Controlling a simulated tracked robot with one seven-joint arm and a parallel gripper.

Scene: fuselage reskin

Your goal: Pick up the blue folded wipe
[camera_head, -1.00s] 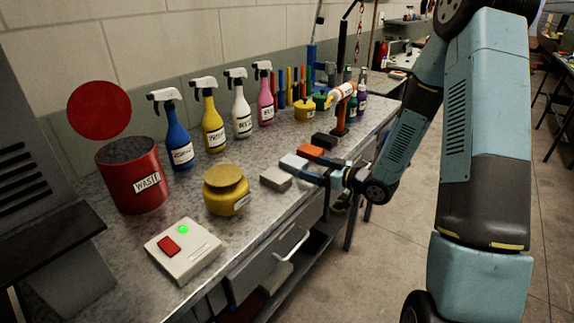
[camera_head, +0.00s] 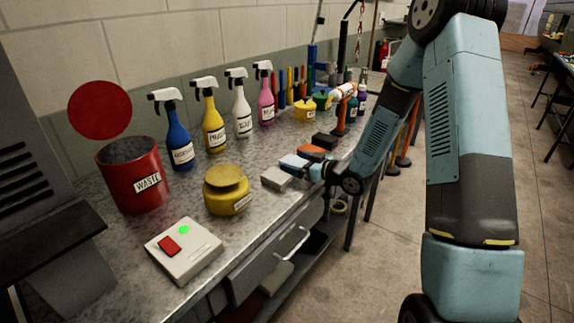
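The blue folded wipe (camera_head: 292,162) is a small light-blue pad on the grey workbench, near its front edge. It lies in a row of similar folded pads, between a grey one and an orange one. My gripper (camera_head: 316,171) comes in from the right, low over the bench edge. Its fingertips are at the right end of the blue wipe. They are small and partly overlap the wipe, so I cannot tell whether they touch it or how far apart they are.
A grey pad (camera_head: 275,178) lies left of the wipe; an orange pad (camera_head: 312,151) and a black pad (camera_head: 325,140) lie behind it. A yellow tin (camera_head: 228,191), red waste bin (camera_head: 134,176), switch box (camera_head: 184,250) and several spray bottles stand on the bench. An open drawer (camera_head: 270,258) juts out below.

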